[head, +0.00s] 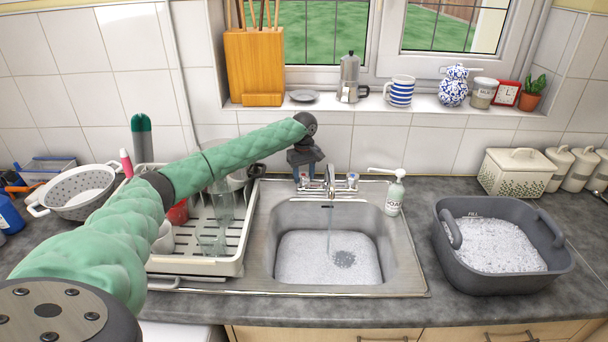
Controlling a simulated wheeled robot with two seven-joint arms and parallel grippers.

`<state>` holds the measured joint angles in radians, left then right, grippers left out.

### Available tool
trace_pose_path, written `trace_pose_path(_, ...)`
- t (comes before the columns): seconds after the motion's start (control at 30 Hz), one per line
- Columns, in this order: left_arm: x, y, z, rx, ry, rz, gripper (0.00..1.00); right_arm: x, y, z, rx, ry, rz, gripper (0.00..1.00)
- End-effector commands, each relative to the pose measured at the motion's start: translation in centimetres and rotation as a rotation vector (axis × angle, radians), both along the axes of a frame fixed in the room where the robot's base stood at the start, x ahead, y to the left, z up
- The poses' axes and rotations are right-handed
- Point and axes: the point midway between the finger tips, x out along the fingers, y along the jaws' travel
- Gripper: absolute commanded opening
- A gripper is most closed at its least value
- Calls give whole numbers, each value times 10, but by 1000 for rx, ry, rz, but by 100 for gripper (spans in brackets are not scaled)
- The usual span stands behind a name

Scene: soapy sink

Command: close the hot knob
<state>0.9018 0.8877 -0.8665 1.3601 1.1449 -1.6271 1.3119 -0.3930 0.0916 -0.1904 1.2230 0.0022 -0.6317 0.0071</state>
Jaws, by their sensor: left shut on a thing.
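The metal tap (330,184) stands at the back of the sink, and a thin stream of water falls from its spout. My left gripper (306,176) reaches down from above and is shut on the tap's left knob, the hot knob, which is mostly hidden behind the fingers. The tap's right knob (353,178) is uncovered, with nothing touching it. My right gripper is not in view.
The sink basin (393,258) holds soapy water. A soap bottle (395,194) stands right of the tap. A dish rack (185,266) with glassware is at the left, under my left arm. A grey tub (500,283) of suds stands on the right counter.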

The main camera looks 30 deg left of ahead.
Motion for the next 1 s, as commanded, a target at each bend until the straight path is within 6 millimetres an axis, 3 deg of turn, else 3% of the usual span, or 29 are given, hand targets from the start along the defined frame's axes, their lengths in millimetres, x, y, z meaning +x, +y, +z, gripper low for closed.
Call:
trace_pose_path(0.3, -1, 0, 3, -1, 2, -204, 20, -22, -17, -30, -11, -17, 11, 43)
trace_pose_path(0.7, -2, 2, 2, 0, 1, -527, 20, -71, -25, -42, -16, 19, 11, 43)
trace_pose_path(1.0, -2, 3, 1, 0, 0, -676, 20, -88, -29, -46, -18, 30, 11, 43)
